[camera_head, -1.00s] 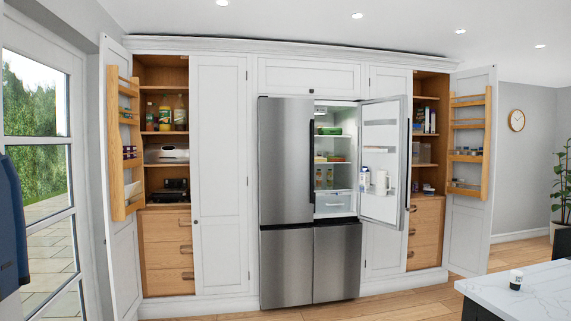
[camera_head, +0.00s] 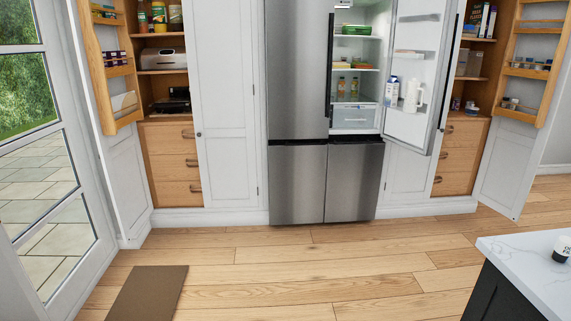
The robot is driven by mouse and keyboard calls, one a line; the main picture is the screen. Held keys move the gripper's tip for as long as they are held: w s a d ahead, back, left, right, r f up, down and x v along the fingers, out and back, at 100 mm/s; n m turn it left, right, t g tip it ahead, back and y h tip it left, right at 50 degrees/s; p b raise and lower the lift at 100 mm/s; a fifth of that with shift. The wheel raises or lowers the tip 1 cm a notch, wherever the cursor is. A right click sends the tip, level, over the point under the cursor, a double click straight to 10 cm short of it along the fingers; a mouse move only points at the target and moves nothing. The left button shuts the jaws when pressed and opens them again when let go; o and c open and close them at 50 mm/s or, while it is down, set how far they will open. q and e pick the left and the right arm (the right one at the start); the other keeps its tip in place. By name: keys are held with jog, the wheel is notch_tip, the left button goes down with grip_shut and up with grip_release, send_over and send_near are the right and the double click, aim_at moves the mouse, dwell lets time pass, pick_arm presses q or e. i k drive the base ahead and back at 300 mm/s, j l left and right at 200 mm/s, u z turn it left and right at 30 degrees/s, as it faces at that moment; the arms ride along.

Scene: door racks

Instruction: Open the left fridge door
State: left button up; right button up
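The left fridge door (camera_head: 296,70) is a tall stainless steel panel and is closed. Its dark vertical handle (camera_head: 330,66) runs along its right edge. The right fridge door (camera_head: 416,75) stands open and swung out to the right, with a milk carton and a white jug in its shelves. The fridge interior (camera_head: 354,85) shows shelves with bottles and a green container. Two closed steel lower doors sit below, the lower left door (camera_head: 297,184) and the lower right door (camera_head: 353,181). Neither of my grippers is in view.
The wooden floor (camera_head: 300,262) in front of the fridge is clear. A brown mat (camera_head: 147,293) lies at the lower left. A marble-topped island (camera_head: 535,268) stands at the lower right. Open pantry doors flank the fridge, the left one (camera_head: 128,180) and the right one (camera_head: 508,165).

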aim_at(299, 37)
jog(key=i+l, duration=0.15)
jog(key=i, duration=0.3)
jog(key=i+l, duration=0.2)
jog(key=i, duration=0.3)
jog(key=i+l, duration=0.15)
jog(key=i, duration=0.3)
jog(key=i+l, duration=0.15)
jog(key=i, duration=0.35)
jog(key=i+l, duration=0.2)
jog(key=i, duration=0.25)
